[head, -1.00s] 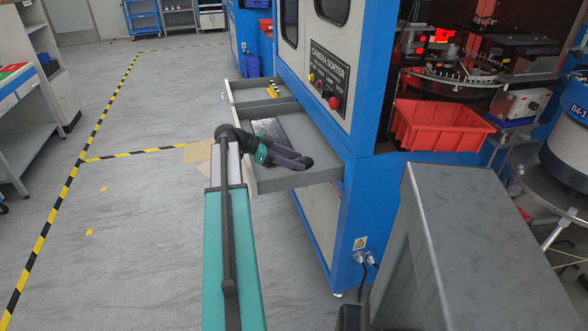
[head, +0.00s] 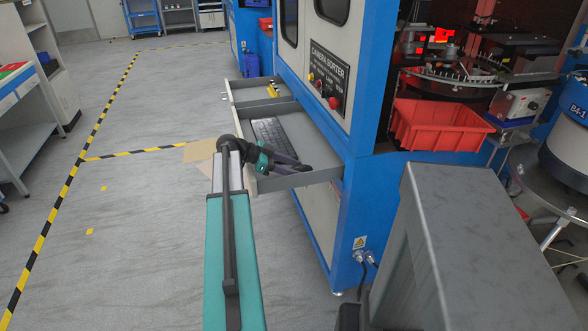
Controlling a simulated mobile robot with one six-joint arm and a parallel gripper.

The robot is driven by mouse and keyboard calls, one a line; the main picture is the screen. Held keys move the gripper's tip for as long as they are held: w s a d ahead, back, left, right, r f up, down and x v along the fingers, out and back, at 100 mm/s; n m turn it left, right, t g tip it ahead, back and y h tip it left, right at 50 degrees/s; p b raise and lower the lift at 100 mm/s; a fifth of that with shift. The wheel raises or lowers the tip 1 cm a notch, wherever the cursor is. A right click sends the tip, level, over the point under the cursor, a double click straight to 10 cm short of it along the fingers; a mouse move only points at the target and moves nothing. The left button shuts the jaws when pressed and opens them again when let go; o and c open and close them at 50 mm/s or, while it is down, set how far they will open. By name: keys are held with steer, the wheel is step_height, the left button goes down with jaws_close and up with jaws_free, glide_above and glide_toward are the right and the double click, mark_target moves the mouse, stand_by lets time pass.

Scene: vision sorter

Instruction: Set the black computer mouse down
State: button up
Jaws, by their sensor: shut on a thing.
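My gripper (head: 302,165) is at the end of my arm, over the front right part of an open grey drawer (head: 318,137). It is shut on a small dark thing at its fingertips, which fits the black computer mouse (head: 306,168). The fingers cover most of the mouse, and its outline is hard to make out. I cannot tell whether it touches the drawer bottom.
A dark keyboard (head: 268,132) lies in the same drawer, left of my gripper. Another open drawer (head: 245,92) behind holds a yellow-and-black item. The blue and white sorter cabinet (head: 330,90) stands close on the right. A red bin (head: 437,127) sits on its ledge.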

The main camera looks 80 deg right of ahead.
steer(key=shift+f, duration=0.15)
steer(key=o, duration=0.9)
steer(key=shift+r, duration=0.2)
steer(key=b+v, duration=0.1)
steer(key=v, duration=1.1)
steer(key=shift+b, duration=0.3)
